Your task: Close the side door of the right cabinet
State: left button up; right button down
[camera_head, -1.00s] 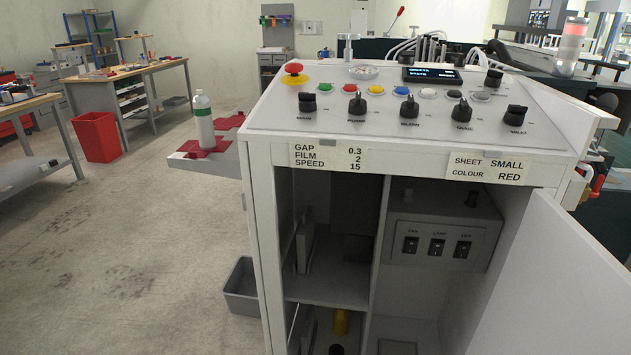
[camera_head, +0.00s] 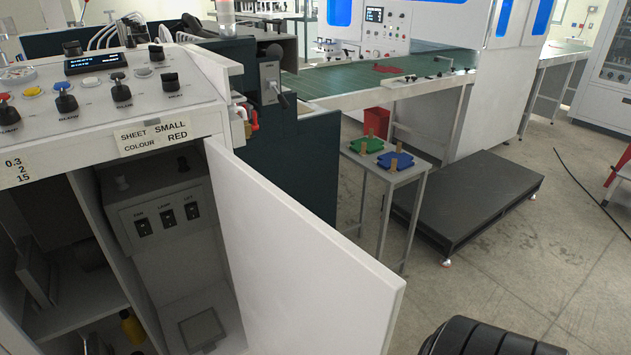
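The cabinet (camera_head: 183,100) stands at the left, its front compartment open. Its white side door (camera_head: 290,255) hangs from the right edge of the opening and stands wide open, swung out toward me and to the right. Inside the right compartment is a grey switch box (camera_head: 165,215) with several black switches. The door's lower part runs out of the picture, and no handle shows on it. Neither gripper's fingers are in view. A black ribbed part, apparently of my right arm, shows at the bottom right edge, apart from the door.
A small table (camera_head: 405,177) with green and blue pieces stands beyond the door. A low dark platform (camera_head: 470,200) lies to its right. The floor right of the door is mostly clear.

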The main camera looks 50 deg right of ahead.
aim_at(302, 287)
jog(key=k+l+u, duration=0.1)
jog(key=l, duration=0.35)
jog(key=k+l+u, duration=0.1)
jog(key=l, duration=0.35)
jog(key=k+l+u, duration=0.15)
jog(key=l, duration=0.3)
jog(key=k+l+u, duration=0.1)
jog(key=l, duration=0.3)
jog(key=i+l, duration=0.35)
jog(key=l+u, duration=0.05)
jog(key=l, duration=0.05)
